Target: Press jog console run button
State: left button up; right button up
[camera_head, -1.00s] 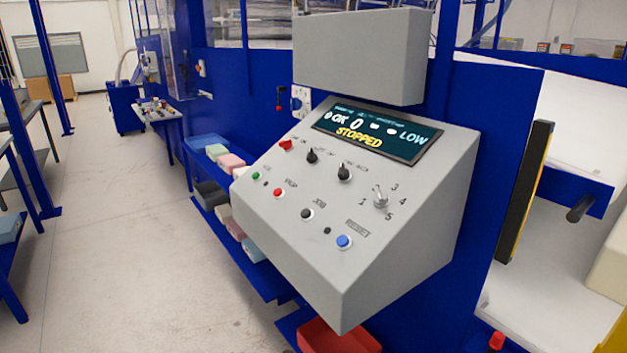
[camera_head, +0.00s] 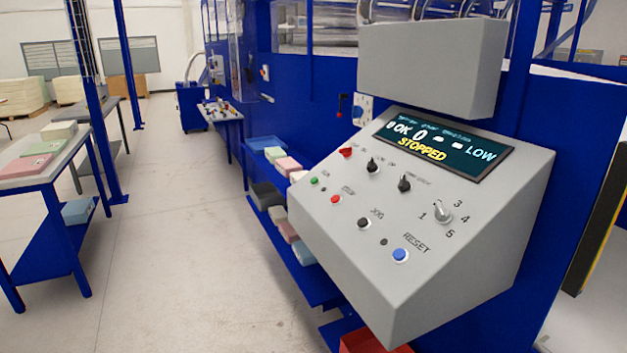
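The jog console (camera_head: 340,245) is a grey sloped box on the blue machine frame, right of centre in the head view. Its green run button (camera_head: 314,181) is at the left of the panel. The red stop button (camera_head: 335,199), black jog button (camera_head: 363,223) and blue reset button (camera_head: 400,255) run down to the right from it. A display (camera_head: 443,147) reads "STOPPED" in yellow, with "OK", "0" and "LOW". Neither of my grippers is in view.
Above the console is a grey box (camera_head: 430,70). Shelves with foam blocks (camera_head: 288,166) and a red bin (camera_head: 365,342) sit beside and below it. A blue-legged table (camera_head: 30,178) stands at the left. The floor (camera_head: 190,230) between is clear.

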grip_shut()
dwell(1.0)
